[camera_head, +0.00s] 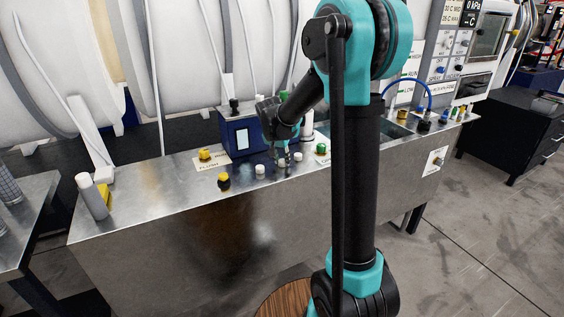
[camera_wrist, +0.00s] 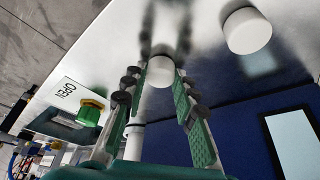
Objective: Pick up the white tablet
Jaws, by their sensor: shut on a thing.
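The white tablet (camera_wrist: 160,72) is a small round white piece between my fingertips in the wrist view. My gripper (camera_wrist: 158,80) is shut on it, with a finger pad on each side. In the head view my gripper (camera_head: 283,157) points down at the metal counter (camera_head: 160,198), in front of the blue box. The fingers mostly hide the held piece there. I cannot tell whether it touches the counter. A second white round piece (camera_wrist: 247,30) stands apart at the upper right of the wrist view; it also shows left of my gripper in the head view (camera_head: 260,169).
The blue box (camera_head: 242,136) with a pale panel stands close behind my gripper. A green knob (camera_head: 321,149) is to the right; yellow (camera_head: 205,154) and black-yellow (camera_head: 223,181) knobs are to the left. A white cylinder (camera_head: 91,196) stands at the counter's left end.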

